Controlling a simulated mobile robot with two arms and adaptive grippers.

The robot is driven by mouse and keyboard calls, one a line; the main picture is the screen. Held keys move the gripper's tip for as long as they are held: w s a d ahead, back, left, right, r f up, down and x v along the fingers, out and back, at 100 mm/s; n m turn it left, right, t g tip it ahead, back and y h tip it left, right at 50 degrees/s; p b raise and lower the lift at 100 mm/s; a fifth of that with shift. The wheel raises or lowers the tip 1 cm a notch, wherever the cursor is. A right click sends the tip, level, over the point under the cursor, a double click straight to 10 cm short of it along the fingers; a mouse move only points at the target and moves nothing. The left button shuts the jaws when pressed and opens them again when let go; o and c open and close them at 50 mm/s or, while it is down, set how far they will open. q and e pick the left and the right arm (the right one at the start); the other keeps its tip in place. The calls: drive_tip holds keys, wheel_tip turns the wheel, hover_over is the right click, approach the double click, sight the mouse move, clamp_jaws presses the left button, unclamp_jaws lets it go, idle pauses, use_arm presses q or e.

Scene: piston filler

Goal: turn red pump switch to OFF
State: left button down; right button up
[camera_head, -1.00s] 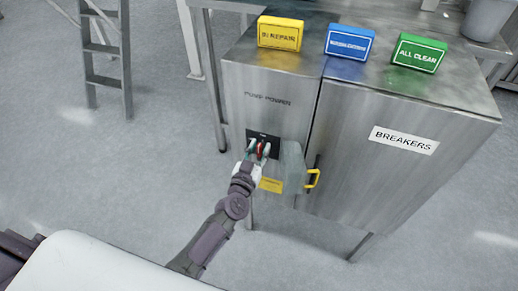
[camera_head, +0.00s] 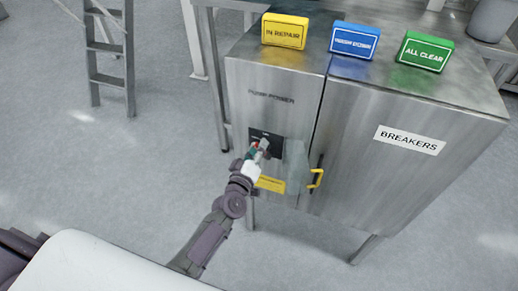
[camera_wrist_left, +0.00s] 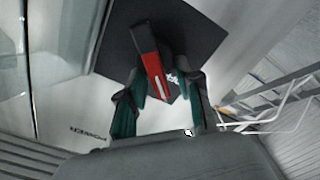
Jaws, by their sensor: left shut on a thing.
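The red pump switch (camera_head: 262,144) is a small lever on a black plate (camera_head: 278,140) on the front of the left steel cabinet, under the words "PUMP POWER". In the left wrist view the red lever (camera_wrist_left: 152,68) slants across the black plate, with a dark tip. My left gripper (camera_head: 257,151) is at the switch and shut on it, one green-padded finger on each side; it also shows in the left wrist view (camera_wrist_left: 160,92). The gripper partly hides the lever and plate in the head view. My right gripper is not in view.
A clear flap (camera_head: 296,166) stands out just right of the switch. Yellow, blue and green sign blocks stand on top. A ladder (camera_head: 110,60) stands at the left; the floor between is clear.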

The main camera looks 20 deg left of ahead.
use_arm(q)
drive_tip(key=n, duration=0.2)
drive_tip(key=f+n+b, duration=0.1)
drive_tip(key=n, duration=0.1)
drive_tip(key=shift+a+n, duration=0.2)
drive_tip(key=shift+n, duration=0.1)
drive_tip(key=shift+a+f+n+b, duration=0.15)
drive_tip(key=shift+n+b, duration=0.7)
drive_tip(key=shift+n, duration=1.15)
drive_tip(key=shift+f, duration=0.1)
drive_tip(key=c, duration=0.8)
unclamp_jaws()
drive_tip(key=shift+s, duration=0.1)
drive_tip(key=s, duration=1.2)
drive_tip(key=shift+a, duration=0.15)
